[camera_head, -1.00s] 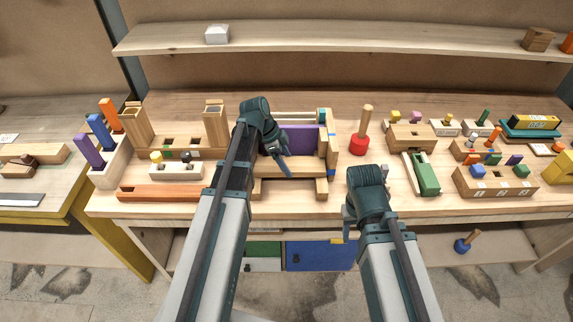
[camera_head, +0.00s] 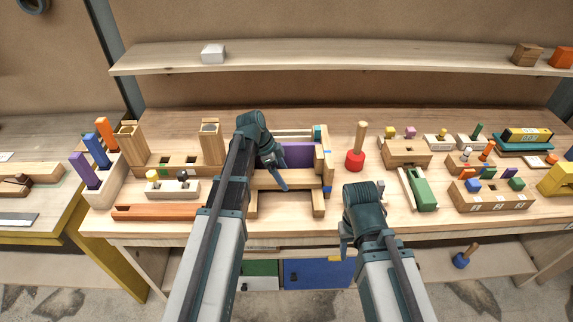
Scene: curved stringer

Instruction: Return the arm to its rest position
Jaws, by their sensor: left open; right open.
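My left gripper (camera_head: 277,172) is over the wooden frame (camera_head: 288,181) with the purple panel (camera_head: 301,156) in the middle of the workbench. It is open, and nothing shows between its fingers. I cannot tell whether its fingers touch the frame. My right gripper (camera_head: 345,246) hangs near the front edge of the bench, to the right of the frame. It is open and appears empty, its fingers partly hidden by its wrist.
A red-based peg (camera_head: 356,158) and a green block (camera_head: 422,191) stand right of the frame. Wooden holders and an orange bar (camera_head: 155,212) lie left. A shelf (camera_head: 380,57) runs along the back. Bare bench top shows around the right gripper.

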